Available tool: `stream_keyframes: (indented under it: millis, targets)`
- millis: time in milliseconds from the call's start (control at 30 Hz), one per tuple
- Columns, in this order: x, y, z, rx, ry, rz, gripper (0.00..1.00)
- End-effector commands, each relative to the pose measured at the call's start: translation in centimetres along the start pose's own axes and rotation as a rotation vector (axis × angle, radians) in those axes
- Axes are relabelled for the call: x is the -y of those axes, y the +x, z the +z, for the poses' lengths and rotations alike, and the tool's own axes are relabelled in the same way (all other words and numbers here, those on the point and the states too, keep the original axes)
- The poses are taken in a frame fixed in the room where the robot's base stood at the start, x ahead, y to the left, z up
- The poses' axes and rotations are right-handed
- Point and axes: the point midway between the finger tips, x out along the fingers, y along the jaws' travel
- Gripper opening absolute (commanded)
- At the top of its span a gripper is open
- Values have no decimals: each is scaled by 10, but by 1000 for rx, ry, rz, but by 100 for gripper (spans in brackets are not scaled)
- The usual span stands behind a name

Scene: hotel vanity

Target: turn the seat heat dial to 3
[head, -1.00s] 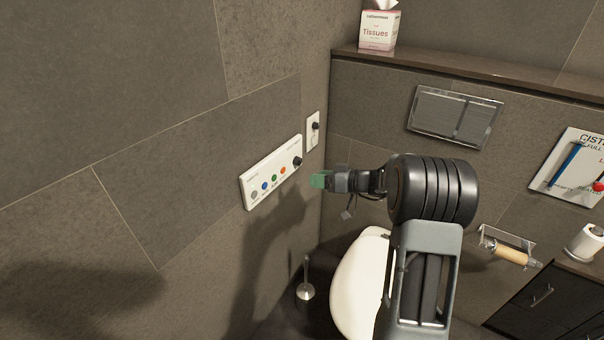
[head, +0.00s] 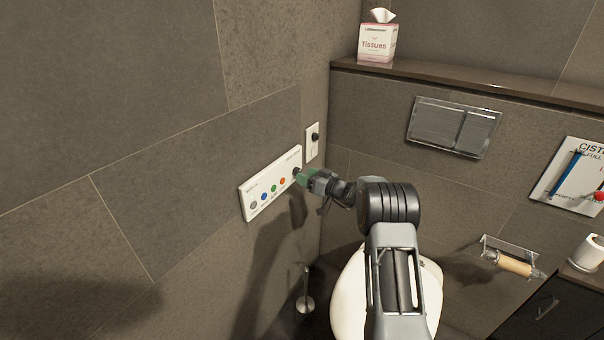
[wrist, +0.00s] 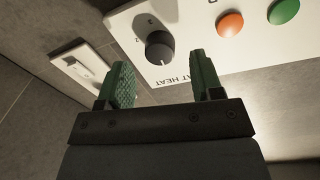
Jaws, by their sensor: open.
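The seat heat dial (wrist: 159,47) is a round black knob with a pointer ridge on the white control panel (head: 246,203). In the wrist view it shows upside down, with "AT HEAT" lettering and small numbers beside it. In the head view the dial (head: 296,171) is at the panel's right end, partly hidden by my gripper. My gripper (wrist: 158,84) has green pads and is open and empty. Its fingertips lie on either side of the dial's line in the wrist view, just short of it. I cannot tell whether either pad touches it.
The panel has coloured buttons, such as an orange one (wrist: 230,23) and a green one (wrist: 284,11). A toilet (head: 349,300) stands below my arm.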

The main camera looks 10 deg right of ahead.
Motion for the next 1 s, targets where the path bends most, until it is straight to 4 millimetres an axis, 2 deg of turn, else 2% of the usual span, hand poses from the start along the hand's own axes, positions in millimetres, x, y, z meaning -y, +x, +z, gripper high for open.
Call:
stream_keyframes:
  millis: [100, 233, 633, 1000]
  targets:
    - [0, 14, 0, 1, 0, -1, 60]
    - [0, 22, 0, 1, 0, -2, 60]
    - [0, 26, 0, 1, 1, 0, 60]
    - [0, 26, 0, 1, 1, -1, 25]
